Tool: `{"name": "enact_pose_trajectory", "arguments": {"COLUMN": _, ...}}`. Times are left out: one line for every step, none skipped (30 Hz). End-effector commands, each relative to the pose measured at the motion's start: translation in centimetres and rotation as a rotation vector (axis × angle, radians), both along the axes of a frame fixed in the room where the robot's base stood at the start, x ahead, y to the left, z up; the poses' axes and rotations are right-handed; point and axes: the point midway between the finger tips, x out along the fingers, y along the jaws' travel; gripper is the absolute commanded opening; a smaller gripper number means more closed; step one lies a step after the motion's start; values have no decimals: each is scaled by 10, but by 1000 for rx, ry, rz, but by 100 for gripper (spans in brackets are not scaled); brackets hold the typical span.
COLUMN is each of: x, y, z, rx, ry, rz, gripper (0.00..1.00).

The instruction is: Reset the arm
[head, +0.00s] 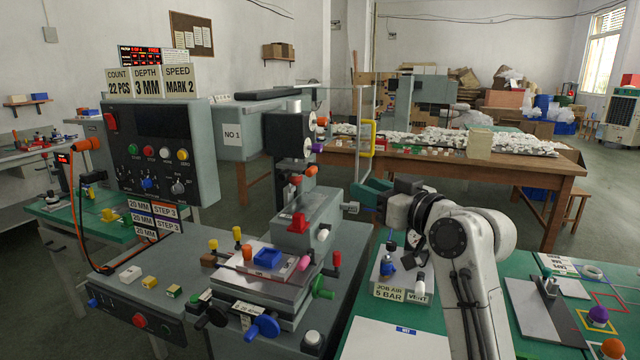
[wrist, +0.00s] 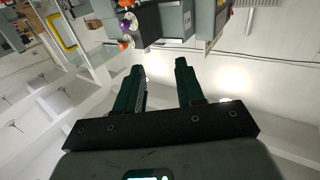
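My gripper (head: 370,190) is raised at the end of my white arm, right of the grey pad printer (head: 310,212) in the head view. Its dark green fingers stand apart in the wrist view (wrist: 160,68), with nothing between them. The wrist view looks mostly at pale wall and ceiling. Part of a grey machine with purple and orange knobs (wrist: 128,27) shows past the fingers there. I cannot tell the exact gap from gripper to printer.
A control box (head: 160,150) with sign cards stands left of the printer. Below my arm is a green bench with a white sheet (head: 395,340), a small air fixture (head: 400,278) and a grey plate (head: 540,312). A yellow frame (head: 368,138) stands behind my gripper.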

Motion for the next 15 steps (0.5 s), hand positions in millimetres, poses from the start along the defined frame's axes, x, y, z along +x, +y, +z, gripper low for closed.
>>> {"name": "enact_pose_trajectory", "arguments": {"x": -2, "y": -2, "z": -8, "rx": -4, "ry": 14, "rz": -4, "gripper": 38}}
{"name": "enact_pose_trajectory", "arguments": {"x": -3, "y": -2, "z": -12, "rx": -7, "ry": 22, "rz": -6, "gripper": 38}}
{"name": "enact_pose_trajectory", "arguments": {"x": -4, "y": -3, "z": -17, "rx": -10, "ry": 32, "rz": -8, "gripper": 38}}
{"name": "enact_pose_trajectory", "arguments": {"x": -5, "y": -4, "z": -21, "rx": -13, "ry": 40, "rz": -10, "gripper": 38}}
{"name": "enact_pose_trajectory", "arguments": {"x": -6, "y": -5, "z": -25, "rx": -15, "ry": 50, "rz": -12, "gripper": 38}}
{"name": "enact_pose_trajectory", "arguments": {"x": -8, "y": -6, "z": -31, "rx": -18, "ry": 60, "rz": -15, "gripper": 38}}
{"name": "enact_pose_trajectory", "arguments": {"x": -9, "y": -6, "z": -35, "rx": -21, "ry": 68, "rz": -17, "gripper": 38}}
{"name": "enact_pose_trajectory", "arguments": {"x": -10, "y": -7, "z": -39, "rx": -24, "ry": 77, "rz": -20, "gripper": 38}}
{"name": "enact_pose_trajectory", "arguments": {"x": -13, "y": -9, "z": -47, "rx": -29, "ry": 92, "rz": -24, "gripper": 38}}
{"name": "enact_pose_trajectory", "arguments": {"x": -15, "y": -10, "z": -52, "rx": -32, "ry": 103, "rz": -27, "gripper": 38}}
{"name": "enact_pose_trajectory", "arguments": {"x": -16, "y": -11, "z": -58, "rx": -34, "ry": 114, "rz": -30, "gripper": 38}}
{"name": "enact_pose_trajectory", "arguments": {"x": -20, "y": -13, "z": -68, "rx": -40, "ry": 134, "rz": -35, "gripper": 38}}
{"name": "enact_pose_trajectory", "arguments": {"x": -22, "y": -14, "z": -74, "rx": -44, "ry": 147, "rz": -39, "gripper": 38}}
{"name": "enact_pose_trajectory", "arguments": {"x": -25, "y": -16, "z": -82, "rx": -49, "ry": 163, "rz": -43, "gripper": 38}}
{"name": "enact_pose_trajectory", "arguments": {"x": -29, "y": -18, "z": -92, "rx": -55, "ry": 184, "rz": -49, "gripper": 38}}
